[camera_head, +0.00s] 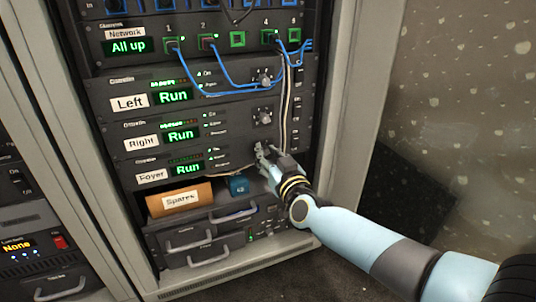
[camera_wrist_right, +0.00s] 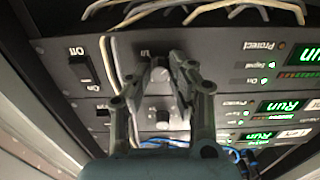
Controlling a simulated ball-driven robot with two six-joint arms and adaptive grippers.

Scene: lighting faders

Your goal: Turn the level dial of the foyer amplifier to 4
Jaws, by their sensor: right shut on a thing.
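The foyer amplifier (camera_head: 232,161) is the lowest of three black amplifiers in the rack, labelled Foyer, with a green Run display (camera_head: 187,168). My right gripper (camera_head: 263,150) reaches in from the right to the right end of its panel and hides the level dial in the head view. In the upside-down right wrist view, the foyer amplifier (camera_wrist_right: 220,62) is at the top. There my right gripper (camera_wrist_right: 160,70) is shut on the level dial (camera_wrist_right: 160,73), with a finger on either side. I cannot read the dial's setting. My left gripper is not in view.
The Right amplifier (camera_head: 229,137) and Left amplifier (camera_head: 220,93) sit above, each with its own dial. Pale cables (camera_head: 284,105) hang close by the dials. Below are a Spares box (camera_head: 180,198) and a small blue box (camera_head: 238,185). Blue cables (camera_head: 228,90) loop higher up.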

